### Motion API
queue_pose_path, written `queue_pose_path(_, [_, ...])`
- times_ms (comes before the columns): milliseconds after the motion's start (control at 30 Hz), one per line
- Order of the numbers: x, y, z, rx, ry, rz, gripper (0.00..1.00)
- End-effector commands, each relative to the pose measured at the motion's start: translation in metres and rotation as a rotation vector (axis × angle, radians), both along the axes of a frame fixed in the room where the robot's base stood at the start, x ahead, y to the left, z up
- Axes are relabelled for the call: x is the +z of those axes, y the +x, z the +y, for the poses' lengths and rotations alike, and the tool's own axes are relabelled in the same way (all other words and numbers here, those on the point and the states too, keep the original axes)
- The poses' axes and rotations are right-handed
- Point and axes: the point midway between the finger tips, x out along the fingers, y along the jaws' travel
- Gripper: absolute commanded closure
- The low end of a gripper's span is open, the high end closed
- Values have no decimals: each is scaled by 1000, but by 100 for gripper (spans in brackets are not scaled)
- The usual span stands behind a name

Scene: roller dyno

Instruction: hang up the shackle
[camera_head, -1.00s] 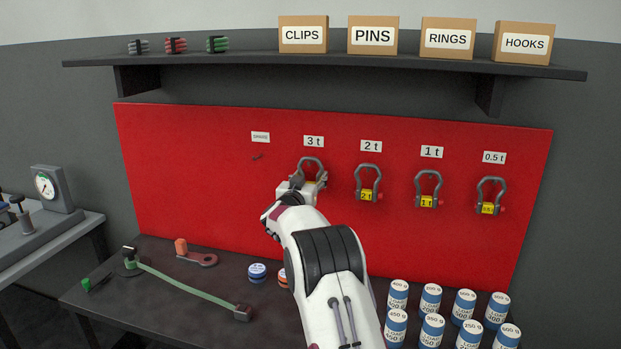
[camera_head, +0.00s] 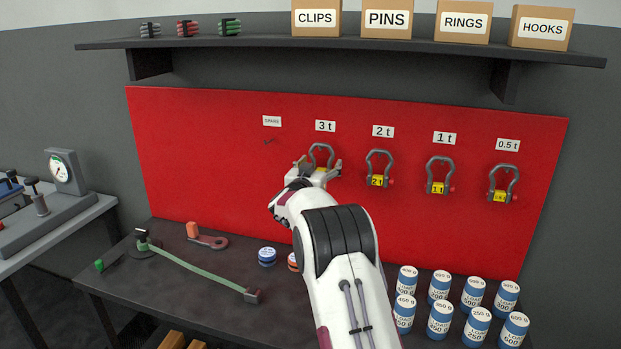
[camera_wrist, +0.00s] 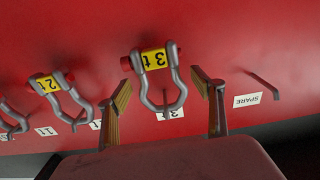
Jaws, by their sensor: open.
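The 3 t shackle (camera_wrist: 178,85) hangs on its peg on the red board, under the 3 t label (camera_head: 325,126). It has a grey bow and a yellow 3 t tag; in the head view its bow (camera_head: 321,152) shows above my gripper, its lower part partly hidden. My gripper (camera_head: 318,170) is open in front of the board. In the wrist view my gripper's fingers (camera_wrist: 163,103) stand apart, one on each side of the shackle, with gaps to it.
The 2 t (camera_head: 380,168), 1 t (camera_head: 440,174) and 0.5 t (camera_head: 503,183) shackles hang to the right. An empty spare peg (camera_head: 269,141) is to the left. Several blue-and-white load weights (camera_head: 439,287) and a green-strapped tool (camera_head: 195,270) lie on the bench. A shelf (camera_head: 350,45) juts out above.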

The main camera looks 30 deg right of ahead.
Motion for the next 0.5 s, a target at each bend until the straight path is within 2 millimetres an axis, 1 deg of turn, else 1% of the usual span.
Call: queue_pose_path(500, [1, -31, 32, 3, -2, 1, 33])
